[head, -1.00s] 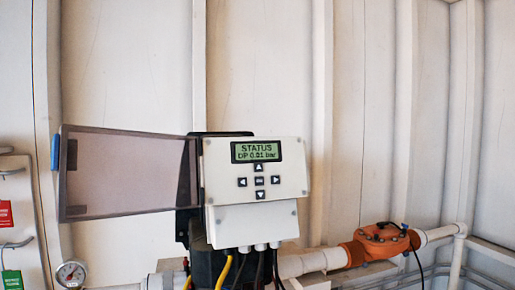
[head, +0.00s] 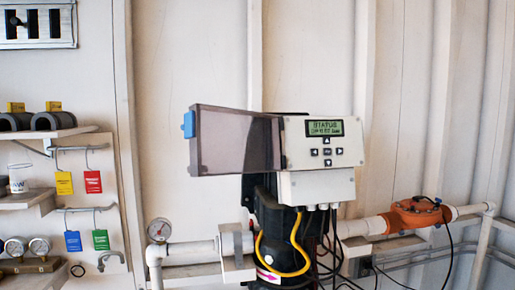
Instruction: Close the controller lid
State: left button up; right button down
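The controller (head: 325,187) is a white box in the middle of the head view, with a lit green display (head: 324,128) and several arrow buttons. Its lid (head: 232,142) is a tinted, see-through panel with a dark frame. The lid stands open, swung out to the left of the box, with a blue latch (head: 188,124) at its left edge. Neither of my grippers shows in the view.
Below the controller are a black housing, a yellow cable (head: 292,262) and white pipes. A pressure gauge (head: 159,230) stands left of them. An orange fitting (head: 415,213) is at right. Shelves and hanging tags (head: 64,183) are on the left wall panel.

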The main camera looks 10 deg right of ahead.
aim_at(195, 168)
jog(key=i+j+z, duration=0.15)
jog(key=j+z, duration=1.3)
jog(key=j, duration=0.2)
jog(key=i+j+z, duration=0.15)
jog(key=j+z, duration=0.15)
jog(key=i+j+z, duration=0.1)
jog(key=j+z, duration=0.2)
jog(key=j, duration=0.2)
jog(key=j+z, duration=0.3)
jog(key=i+j, duration=0.05)
jog(key=j, duration=0.05)
